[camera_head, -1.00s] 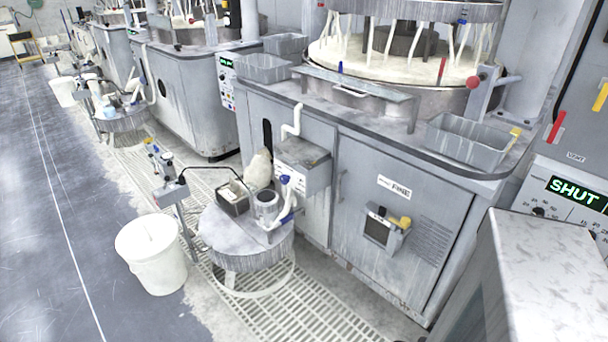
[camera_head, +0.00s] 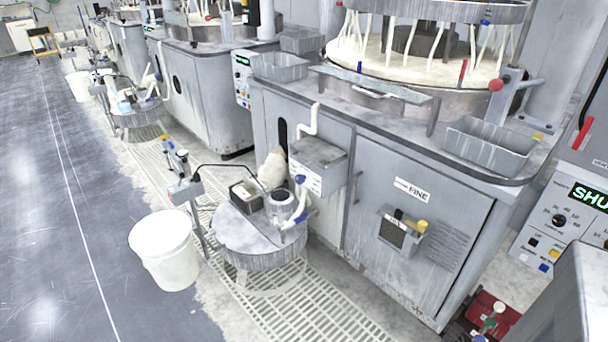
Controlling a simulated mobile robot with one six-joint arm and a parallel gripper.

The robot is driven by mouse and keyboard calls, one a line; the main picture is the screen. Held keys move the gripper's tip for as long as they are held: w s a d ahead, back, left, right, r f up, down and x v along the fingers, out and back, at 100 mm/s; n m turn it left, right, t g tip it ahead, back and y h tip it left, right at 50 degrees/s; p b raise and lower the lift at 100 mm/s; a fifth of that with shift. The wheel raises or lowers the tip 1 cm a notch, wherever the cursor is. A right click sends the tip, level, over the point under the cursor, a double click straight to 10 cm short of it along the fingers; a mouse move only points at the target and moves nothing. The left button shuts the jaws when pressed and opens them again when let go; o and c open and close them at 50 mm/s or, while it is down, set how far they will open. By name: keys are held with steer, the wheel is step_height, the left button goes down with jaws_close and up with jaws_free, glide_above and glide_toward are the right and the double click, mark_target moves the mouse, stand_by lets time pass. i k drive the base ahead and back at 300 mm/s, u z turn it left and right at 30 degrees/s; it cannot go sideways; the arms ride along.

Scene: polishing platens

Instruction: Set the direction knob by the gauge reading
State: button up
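A control panel (camera_head: 556,240) stands at the right edge, with a green lit display (camera_head: 588,197) cut off after "SHU". Below the display is a round black knob (camera_head: 559,221) with small numbers around it; I cannot tell whether it is the direction knob, nor its setting. Several small coloured buttons sit under it. A small round pale dial (camera_head: 499,307), perhaps a gauge, shows on a red object (camera_head: 487,312) on the floor at lower right; its reading is too small to tell. My gripper is not in view.
A machine cabinet marked FINE (camera_head: 410,215) fills the centre, with a platen above. A round stand (camera_head: 245,238) and a white bucket (camera_head: 165,250) are before it. A grey block (camera_head: 575,300) hides the lower right. The floor at left is clear.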

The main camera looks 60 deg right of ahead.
mark_target(299, 179)
steer(key=u, duration=0.05)
steer(key=i, duration=1)
steer(key=z, duration=0.05)
